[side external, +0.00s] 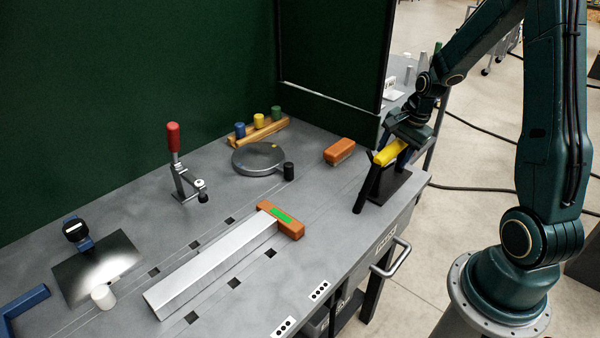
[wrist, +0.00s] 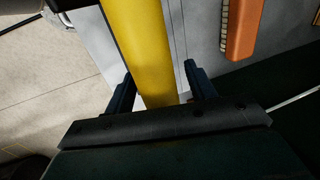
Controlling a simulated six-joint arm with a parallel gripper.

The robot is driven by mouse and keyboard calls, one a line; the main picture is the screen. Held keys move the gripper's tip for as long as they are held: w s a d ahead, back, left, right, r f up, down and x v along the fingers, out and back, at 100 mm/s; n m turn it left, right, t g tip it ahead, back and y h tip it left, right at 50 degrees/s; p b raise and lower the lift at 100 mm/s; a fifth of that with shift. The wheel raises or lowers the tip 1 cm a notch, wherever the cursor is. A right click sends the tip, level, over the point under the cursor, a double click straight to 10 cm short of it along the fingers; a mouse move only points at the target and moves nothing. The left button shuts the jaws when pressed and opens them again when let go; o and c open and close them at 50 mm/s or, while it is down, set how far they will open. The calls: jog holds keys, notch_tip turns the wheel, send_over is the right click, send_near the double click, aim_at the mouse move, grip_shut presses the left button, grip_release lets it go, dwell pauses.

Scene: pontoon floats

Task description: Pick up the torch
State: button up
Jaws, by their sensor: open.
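The torch appears to be the yellow cylinder (side external: 386,157) resting on a dark stand (side external: 365,186) near the right corner of the bench in the side view. Its far parts are hidden by my gripper. My gripper (side external: 404,146) is open, pointing down at the torch from above. In the wrist view the yellow torch body (wrist: 140,45) runs between the two dark fingers of my gripper (wrist: 160,78), with a gap visible on each side. I cannot tell how deep the fingers reach around it.
An orange brush (side external: 339,151) lies left of the stand; it also shows in the wrist view (wrist: 243,28). A metal bar with an orange end block (side external: 281,219), a round disc (side external: 258,157), a red-handled clamp (side external: 174,138) and a peg rack (side external: 259,132) stand farther left.

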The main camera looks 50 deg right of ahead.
dwell(0.4)
jog(key=shift+r, duration=0.1)
jog(key=c, duration=1.1)
jog(key=shift+r, duration=0.1)
notch_tip(320, 180, up, 20)
jog(key=shift+f, duration=0.1)
jog(key=shift+w+a, duration=0.1)
dwell(0.6)
